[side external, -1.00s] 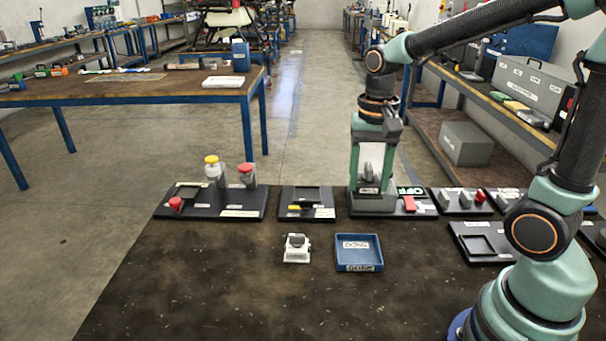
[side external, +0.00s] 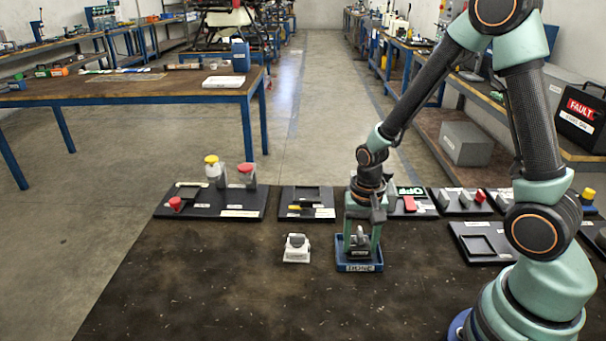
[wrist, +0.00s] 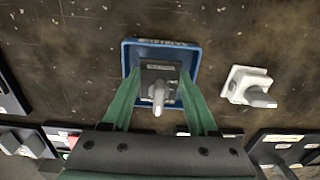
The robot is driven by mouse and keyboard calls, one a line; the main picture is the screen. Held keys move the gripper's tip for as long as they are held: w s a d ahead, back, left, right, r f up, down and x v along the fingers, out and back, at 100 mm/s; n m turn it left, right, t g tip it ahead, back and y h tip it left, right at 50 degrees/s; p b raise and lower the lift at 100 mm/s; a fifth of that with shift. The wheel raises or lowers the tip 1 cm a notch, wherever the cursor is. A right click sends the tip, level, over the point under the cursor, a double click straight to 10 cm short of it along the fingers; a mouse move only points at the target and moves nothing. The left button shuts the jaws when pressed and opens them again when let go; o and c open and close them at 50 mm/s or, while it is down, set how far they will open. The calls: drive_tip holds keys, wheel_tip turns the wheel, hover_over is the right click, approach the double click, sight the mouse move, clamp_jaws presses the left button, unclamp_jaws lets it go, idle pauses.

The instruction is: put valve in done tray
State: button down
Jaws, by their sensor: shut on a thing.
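The valve (side external: 359,242) is a dark grey block with a light grey handle on top. It is between the fingers of my gripper (side external: 361,240), which is shut on it. In the wrist view the valve (wrist: 159,80) is over the blue done tray (wrist: 130,60), with a green finger of my gripper (wrist: 158,95) on each side. The done tray (side external: 360,267) shows its labelled front wall in the side view. The valve appears low inside the tray's outline; I cannot tell whether it touches the tray floor.
A white block with a grey knob (side external: 297,248) stands left of the tray, and it shows in the wrist view (wrist: 248,87) at the right. The front left tabletop is clear.

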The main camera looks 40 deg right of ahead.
drive_tip(key=shift+f, duration=0.4)
drive_tip(key=shift+f, duration=0.15)
drive_tip(key=shift+c, duration=2.2)
unclamp_jaws()
wheel_tip(320, 180, up, 12)
drive_tip(key=shift+r, duration=0.2)
drive_tip(key=s+a+r+n+t, duration=0.1)
drive_tip(key=r+n+t, duration=0.1)
drive_tip(key=r+n, duration=0.2)
drive_tip(key=s+a+r+n+t, duration=0.2)
drive_tip(key=r+n+t, duration=0.1)
drive_tip(key=r+n, duration=0.2)
drive_tip(key=shift+s+r+t, duration=0.25)
drive_tip(key=shift+r+t, duration=0.05)
drive_tip(key=shift+r, duration=0.75)
